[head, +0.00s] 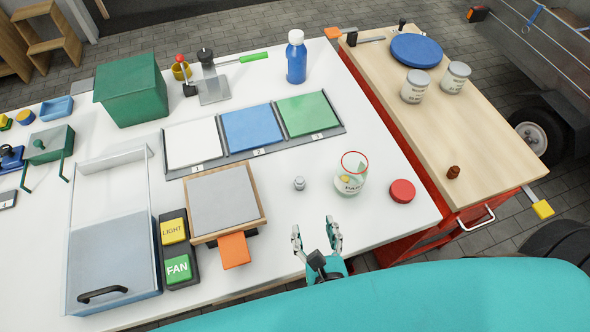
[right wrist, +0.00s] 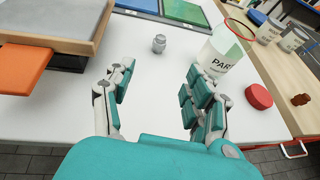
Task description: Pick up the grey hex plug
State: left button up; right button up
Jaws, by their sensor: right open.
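The grey hex plug (head: 299,183) is a small grey piece standing on the white table, left of a glass jar. In the right wrist view the plug (right wrist: 159,43) stands upright beyond my fingers, in line with the gap between them. My right gripper (head: 317,232) is open and empty near the table's front edge, apart from the plug. In the right wrist view its two teal-padded fingers (right wrist: 155,92) are spread wide. My left gripper is not in view.
A glass jar with a red rim (head: 351,173) and a red disc (head: 402,191) are right of the plug. A wood-framed grey plate (head: 257,212) with an orange block (head: 234,250) is to the left. Numbered coloured pads (head: 252,128) lie behind. Bare table surrounds the plug.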

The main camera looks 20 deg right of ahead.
jog(key=shift+w+d+f, duration=0.1)
jog(key=shift+w+d, duration=0.05)
jog(key=shift+w, duration=0.85)
jog(key=p, duration=0.1)
send_near(300, 182)
jog(key=shift+w+d+f, duration=0.15)
jog(key=shift+w+f, duration=0.15)
jog(key=shift+w, duration=0.05)
jog(key=x, duration=0.4)
jog(key=shift+f, duration=0.15)
jog(key=shift+w+f, duration=0.1)
jog(key=shift+w, duration=0.1)
jog(key=shift+w+d+f, duration=0.1)
jog(key=shift+w, duration=0.55)
jog(key=x, duration=0.3)
jog(key=shift+w+p, duration=0.35)
jog(key=shift+w+f, duration=0.1)
jog(key=shift+w, duration=0.1)
jog(key=shift+c, duration=0.5)
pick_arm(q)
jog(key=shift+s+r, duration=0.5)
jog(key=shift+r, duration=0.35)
pick_arm(e)
grip_shut()
